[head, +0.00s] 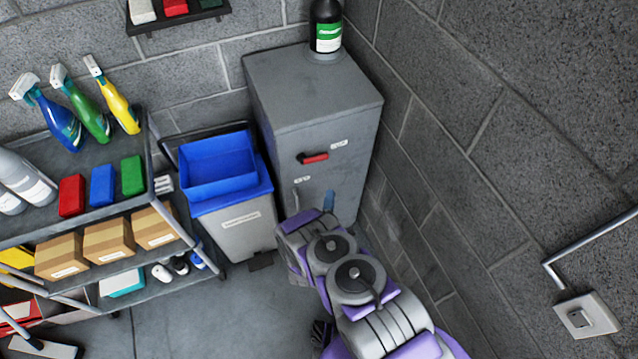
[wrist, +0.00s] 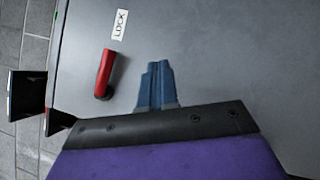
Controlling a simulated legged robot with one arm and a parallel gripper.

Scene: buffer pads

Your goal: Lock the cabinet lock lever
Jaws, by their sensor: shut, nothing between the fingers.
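The grey cabinet (head: 290,120) stands in the corner. Its red lock lever (head: 314,157) lies roughly level on the front face, its red end to the right of a dark pivot. A white label (head: 339,144) sits up and right of it. In the wrist view the lever (wrist: 105,70) points up toward the label (wrist: 119,24), which reads LOCK. My gripper (wrist: 157,66) is shut and empty, its blue fingers right of the lever and apart from it. In the head view my gripper (head: 329,198) is below the lever, before the cabinet's lower front. Any contact with the face is unclear.
A second label (head: 302,180) sits below the lever, above a pale handle (head: 296,198). A grey bin with a blue top (head: 235,205) stands left of the cabinet, beside a loaded shelf cart (head: 105,205). A dark bottle (head: 326,30) stands on the cabinet. A block wall closes the right side.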

